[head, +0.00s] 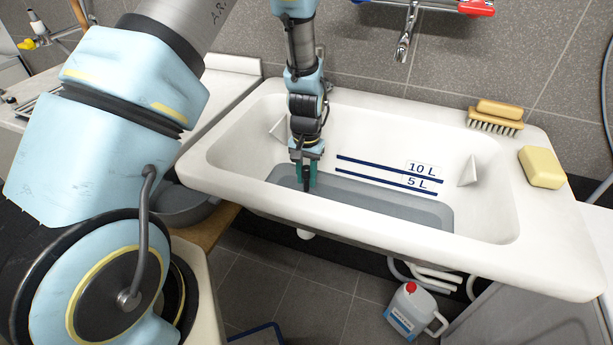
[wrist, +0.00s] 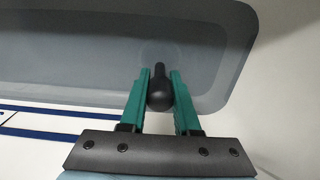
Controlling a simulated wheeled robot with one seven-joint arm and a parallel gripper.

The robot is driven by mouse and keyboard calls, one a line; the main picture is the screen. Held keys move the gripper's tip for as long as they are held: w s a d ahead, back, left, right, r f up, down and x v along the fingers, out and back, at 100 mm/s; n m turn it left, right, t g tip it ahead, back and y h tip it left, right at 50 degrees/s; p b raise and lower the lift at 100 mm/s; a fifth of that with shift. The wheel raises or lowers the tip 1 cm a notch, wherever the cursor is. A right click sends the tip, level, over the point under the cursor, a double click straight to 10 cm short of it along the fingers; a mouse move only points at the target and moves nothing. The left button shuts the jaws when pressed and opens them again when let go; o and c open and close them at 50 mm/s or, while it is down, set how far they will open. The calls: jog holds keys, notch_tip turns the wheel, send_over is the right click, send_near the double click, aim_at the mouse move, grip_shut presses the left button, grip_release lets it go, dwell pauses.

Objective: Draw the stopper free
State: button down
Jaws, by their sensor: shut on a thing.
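The sink (head: 228,150) is a white basin with grey water (head: 400,208) lying in its bottom, below the blue 5 L line (head: 385,182). My gripper (head: 306,182) reaches down into the left part of the basin, its teal fingers at the water. In the wrist view my gripper (wrist: 160,90) is shut on the black stopper (wrist: 160,94), with its rounded knob between the two fingers and a thinner end pointing away. The stopper's lower end and the drain are not clear, so I cannot tell whether it is seated.
A brush (head: 496,118) and a yellow sponge (head: 542,167) lie on the sink's right ledge. The tap (head: 404,45) hangs over the back. A white jug with a red cap (head: 413,312) stands on the floor below. A grey bowl (head: 182,205) is at left.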

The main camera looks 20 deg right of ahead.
aim_at(306, 167)
jog(key=shift+r, duration=0.1)
jog(key=shift+r+p, duration=0.9)
jog(key=shift+r, duration=0.35)
jog(key=shift+r+p, duration=1.4)
jog(key=shift+r, duration=0.6)
